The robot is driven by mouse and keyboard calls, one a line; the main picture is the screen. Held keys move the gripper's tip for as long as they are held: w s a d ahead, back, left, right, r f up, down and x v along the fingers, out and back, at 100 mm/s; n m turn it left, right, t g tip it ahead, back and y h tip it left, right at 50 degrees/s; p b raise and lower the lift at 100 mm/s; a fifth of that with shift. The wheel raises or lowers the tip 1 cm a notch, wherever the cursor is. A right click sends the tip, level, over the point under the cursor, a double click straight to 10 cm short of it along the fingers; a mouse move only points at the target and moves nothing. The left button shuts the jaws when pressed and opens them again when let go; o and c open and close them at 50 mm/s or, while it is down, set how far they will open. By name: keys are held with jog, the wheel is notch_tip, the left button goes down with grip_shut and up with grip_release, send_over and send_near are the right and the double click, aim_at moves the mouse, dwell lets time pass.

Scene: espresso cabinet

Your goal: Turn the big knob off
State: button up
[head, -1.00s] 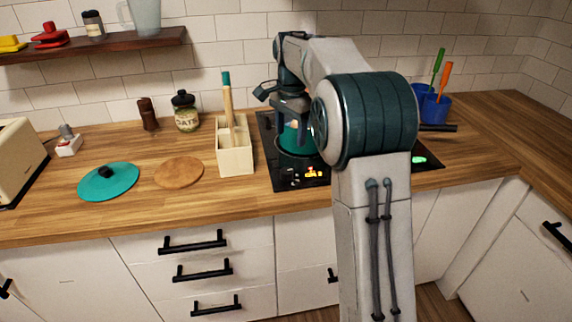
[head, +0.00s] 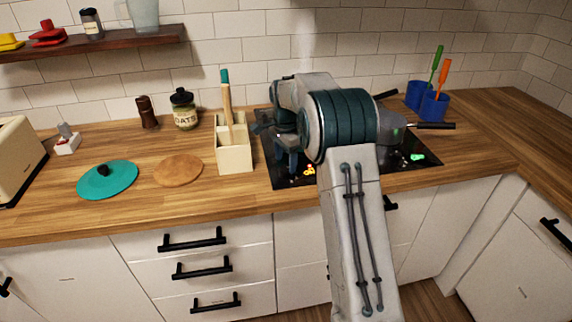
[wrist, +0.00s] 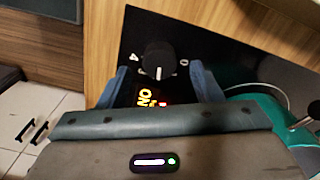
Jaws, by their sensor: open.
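The big black knob (wrist: 158,58) sits on the dark cooktop panel in the wrist view, between the marks 4 and 0. Its white pointer line points down in that picture, toward a lit orange ON display (wrist: 146,97) with a red light beside it. My gripper (wrist: 164,77) is open and empty, with one blue-grey finger on each side of the knob's area; I cannot tell whether either touches it. In the head view my gripper (head: 286,163) is low over the cooktop's front left part, and the knob is hidden there. The orange display (head: 309,170) shows beside it.
A teal pot (wrist: 262,112) is close to the right finger in the wrist view. A wooden utensil holder (head: 234,155) stands just left of the cooktop (head: 434,161). A pan handle (head: 434,126) sticks out right. Bare counter lies in front.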

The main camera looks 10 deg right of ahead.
aim_at(286, 171)
jog(key=shift+f, duration=1.3)
jog(key=c, duration=1)
